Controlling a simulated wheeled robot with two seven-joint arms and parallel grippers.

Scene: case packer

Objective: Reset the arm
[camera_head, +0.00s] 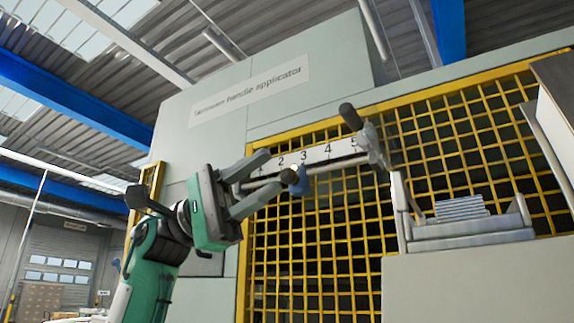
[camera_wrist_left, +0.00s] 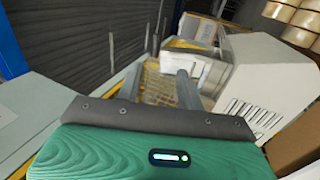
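My left gripper (camera_head: 268,178), green with grey fingers, is open in front of the yellow grid at the left end of the numbered scale. A grey bar (camera_head: 335,166) with a blue piece (camera_head: 299,181) runs along the scale (camera_head: 318,152), its left end by the fingers. I cannot tell whether the bar lies between them or behind, or touches them. A grey bracket with a dark round grip (camera_head: 350,117) stands at the bar's right end. My right gripper is not in view.
The yellow grid guard (camera_head: 325,260) covers the front of the grey machine, whose sign (camera_head: 250,88) reads "handle applicator". A grey tray with a striped stack (camera_head: 461,208) juts out at the right. A brown-topped box edge (camera_head: 555,85) stands at the far right.

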